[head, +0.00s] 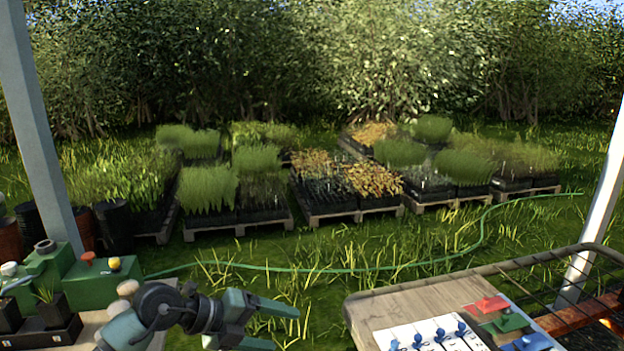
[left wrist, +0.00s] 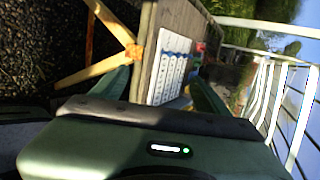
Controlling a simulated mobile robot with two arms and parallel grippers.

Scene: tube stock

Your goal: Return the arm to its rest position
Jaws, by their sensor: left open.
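My left arm comes in at the lower left of the head view. Its green-fingered left gripper (head: 283,328) is open and empty, in the gap between the left bench and the wooden table (head: 385,305). In the left wrist view its two green fingers are apart (left wrist: 160,90), with nothing held between them. The table edge and a white sheet (left wrist: 172,62) show beyond the fingers. My right gripper is in neither view.
The table bears a white sheet with several blue-topped items (head: 438,336), a red piece (head: 486,305), a green piece (head: 505,323) and a wire rail (head: 545,260). Left stand a green box (head: 92,284) and a black pot tray (head: 45,338). A hose (head: 400,266) crosses the grass.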

